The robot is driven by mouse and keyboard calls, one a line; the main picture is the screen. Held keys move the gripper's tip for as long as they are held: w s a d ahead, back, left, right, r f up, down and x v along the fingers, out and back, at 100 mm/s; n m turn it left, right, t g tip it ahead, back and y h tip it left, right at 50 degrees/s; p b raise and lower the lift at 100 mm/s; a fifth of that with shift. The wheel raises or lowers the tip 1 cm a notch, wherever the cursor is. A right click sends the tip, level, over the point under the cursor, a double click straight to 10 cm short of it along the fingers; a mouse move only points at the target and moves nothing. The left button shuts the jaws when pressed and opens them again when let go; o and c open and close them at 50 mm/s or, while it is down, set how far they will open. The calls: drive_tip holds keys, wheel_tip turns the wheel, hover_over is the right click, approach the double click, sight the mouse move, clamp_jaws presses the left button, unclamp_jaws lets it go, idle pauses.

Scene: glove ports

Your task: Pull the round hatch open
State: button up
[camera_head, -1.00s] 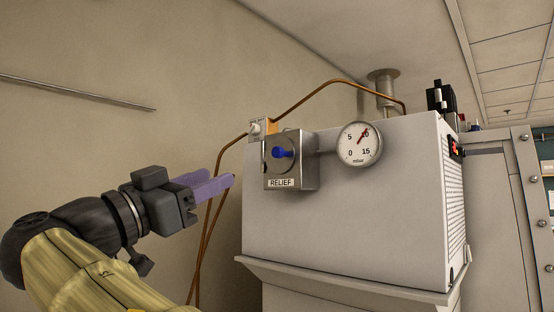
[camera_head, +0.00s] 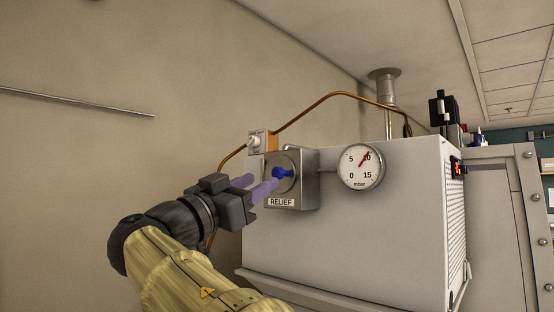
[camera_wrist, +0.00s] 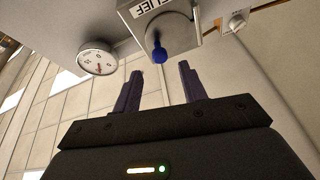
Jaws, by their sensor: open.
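No round hatch that I can make out is in view. A grey metal box labelled RELIEF (camera_head: 305,190) is on the front of a white cabinet (camera_head: 350,245). A blue knob (camera_head: 285,174) sticks out from a round plate on the box; it also shows in the wrist view (camera_wrist: 160,52). My gripper (camera_head: 262,183) is open and empty, with its purple fingers pointing at the knob. In the wrist view the knob lies between and just beyond the two fingertips (camera_wrist: 160,69). I cannot tell whether a finger touches it.
A round mbar gauge (camera_head: 361,167) sits right of the box. A copper pipe (camera_head: 330,97) arches over the cabinet. A small white fitting (camera_head: 256,140) is at the box's upper left. A riveted grey panel (camera_head: 505,200) stands at the far right.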

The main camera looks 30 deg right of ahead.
sight(276, 173)
drive_tip(key=p+x, duration=0.3)
drive_tip(key=x, duration=0.2)
drive_tip(key=shift+w+d+r, duration=0.1)
drive_tip(key=shift+d+r, duration=0.15)
drive_tip(key=shift+r, duration=0.05)
drive_tip(key=shift+w+d, duration=0.25)
drive_tip(key=shift+d, duration=0.25)
drive_tip(key=shift+w, duration=0.1)
drive_tip(key=shift+c, duration=1.3)
drive_tip(key=shift+s+r, duration=0.1)
drive_tip(key=shift+s, duration=0.2)
clamp_jaws()
drive_tip(key=shift+d, duration=0.3)
drive_tip(key=shift+a, duration=0.4)
drive_tip(key=shift+d, duration=0.1)
